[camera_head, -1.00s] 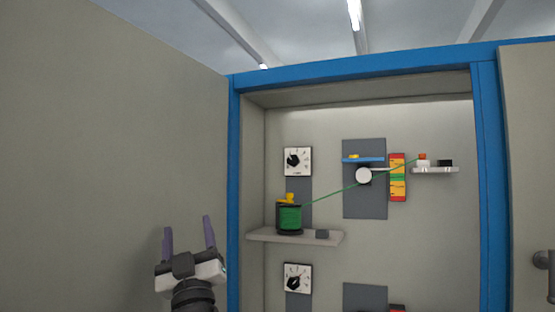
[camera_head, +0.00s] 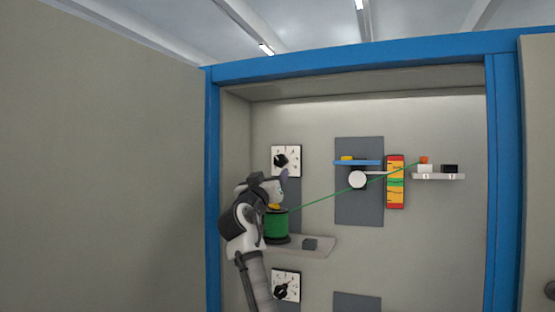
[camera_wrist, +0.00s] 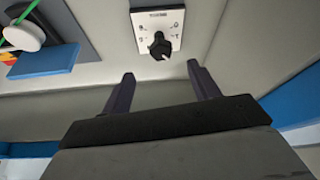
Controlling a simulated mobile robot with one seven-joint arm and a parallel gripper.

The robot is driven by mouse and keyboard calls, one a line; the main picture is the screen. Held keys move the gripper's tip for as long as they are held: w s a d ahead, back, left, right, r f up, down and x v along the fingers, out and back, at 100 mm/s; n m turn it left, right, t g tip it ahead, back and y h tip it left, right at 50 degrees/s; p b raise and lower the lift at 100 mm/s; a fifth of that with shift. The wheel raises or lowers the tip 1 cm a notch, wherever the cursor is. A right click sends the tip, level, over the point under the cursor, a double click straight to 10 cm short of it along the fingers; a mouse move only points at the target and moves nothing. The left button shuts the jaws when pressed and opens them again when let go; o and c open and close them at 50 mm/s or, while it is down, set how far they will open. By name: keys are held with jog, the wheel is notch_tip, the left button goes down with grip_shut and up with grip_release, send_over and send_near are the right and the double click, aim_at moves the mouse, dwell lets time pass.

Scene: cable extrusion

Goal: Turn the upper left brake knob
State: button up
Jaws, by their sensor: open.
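The upper left brake knob (camera_head: 281,160) is a black knob on a white square dial plate on the cabinet's back wall. In the wrist view the knob (camera_wrist: 160,45) shows beyond the fingertips, roughly between them. My gripper (camera_wrist: 160,75) is open and empty, with a gap between its fingers and the knob. In the head view my gripper (camera_head: 284,175) is just below the dial, with its fingers partly hidden by my own wrist.
A green cable spool (camera_head: 276,225) on a grey shelf (camera_head: 318,243) is close beside my arm. A green cable runs from it past a white pulley (camera_head: 357,180) and a red-yellow gauge (camera_head: 395,182). A lower dial (camera_head: 287,284) is below. The blue cabinet frame (camera_head: 213,200) stands left.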

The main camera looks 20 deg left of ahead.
aim_at(280, 163)
jog(key=p+x, duration=0.3)
jog(key=x, duration=0.4)
jog(key=shift+s+r+p, duration=0.15)
jog(key=shift+r+p, duration=0.05)
jog(key=shift+p, duration=0.1)
jog(key=shift+w+a+r+p, duration=0.1)
jog(key=shift+w+p, duration=0.35)
jog(key=shift+w, duration=0.4)
jog(key=shift+c, duration=0.2)
jog(key=c, duration=0.9)
